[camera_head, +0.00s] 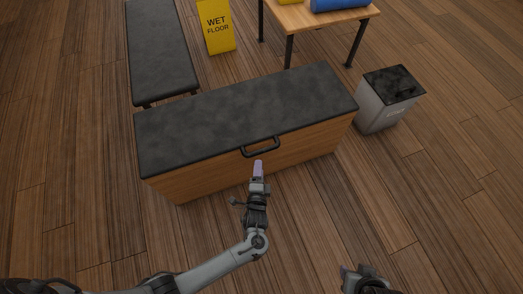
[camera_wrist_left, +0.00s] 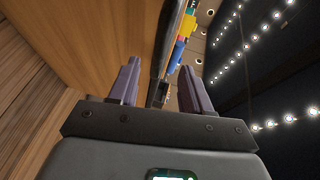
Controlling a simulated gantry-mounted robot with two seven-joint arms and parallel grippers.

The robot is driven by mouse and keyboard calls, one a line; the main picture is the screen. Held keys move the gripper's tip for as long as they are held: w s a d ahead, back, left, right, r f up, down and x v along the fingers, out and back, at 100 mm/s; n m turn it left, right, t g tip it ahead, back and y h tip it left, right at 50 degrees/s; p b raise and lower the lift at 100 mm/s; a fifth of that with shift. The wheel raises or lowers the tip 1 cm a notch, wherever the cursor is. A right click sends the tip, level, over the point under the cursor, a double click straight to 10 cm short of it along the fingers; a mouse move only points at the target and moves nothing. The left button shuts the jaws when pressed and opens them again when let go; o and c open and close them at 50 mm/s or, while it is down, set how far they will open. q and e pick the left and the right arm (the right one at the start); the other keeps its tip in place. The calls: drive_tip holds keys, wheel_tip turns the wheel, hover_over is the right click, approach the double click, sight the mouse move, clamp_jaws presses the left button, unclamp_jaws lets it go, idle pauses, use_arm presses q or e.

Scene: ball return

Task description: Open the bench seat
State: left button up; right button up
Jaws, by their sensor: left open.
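The bench (camera_head: 245,120) is a wooden box with a dark grey padded seat (camera_head: 240,105) lying flat and closed on top. A black bar handle (camera_head: 261,148) sits on the seat's front edge. My left gripper (camera_head: 258,166), with purple fingers, is just in front of and below the handle. In the left wrist view the left gripper (camera_wrist_left: 160,85) is open, and the dark handle (camera_wrist_left: 157,92) appears in the gap between its fingers; I cannot tell if they touch it. My right gripper (camera_head: 347,271) is partly visible at the bottom, away from the bench; its jaws are unclear.
A long dark padded bench (camera_head: 158,50) stands behind at the left. A yellow wet-floor sign (camera_head: 216,27) and a wooden table (camera_head: 318,18) with a blue roll (camera_head: 340,4) are behind. A grey bin (camera_head: 386,100) stands close to the bench's right end. The front floor is clear.

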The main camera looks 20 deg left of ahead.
sight(262, 153)
use_arm(q)
drive_tip(key=b+x, duration=0.1)
drive_tip(key=x, duration=0.2)
drive_tip(key=b+x, duration=0.3)
drive_tip(key=x, duration=0.2)
drive_tip(key=shift+w+d+f, duration=0.15)
drive_tip(key=shift+w+d, duration=0.2)
drive_tip(key=shift+w, duration=0.05)
drive_tip(key=shift+w+b, duration=0.3)
drive_tip(key=shift+w, duration=0.15)
use_arm(e)
drive_tip(key=f, duration=0.1)
drive_tip(key=d+f, duration=0.1)
drive_tip(key=f, duration=0.1)
drive_tip(key=w+f, duration=0.1)
drive_tip(key=f, duration=0.1)
drive_tip(key=shift+d, duration=0.2)
drive_tip(key=shift+a, duration=0.1)
use_arm(q)
drive_tip(key=shift+s, duration=0.1)
drive_tip(key=shift+c, duration=0.9)
clamp_jaws()
use_arm(e)
drive_tip(key=shift+a, duration=0.1)
drive_tip(key=shift+r, duration=0.1)
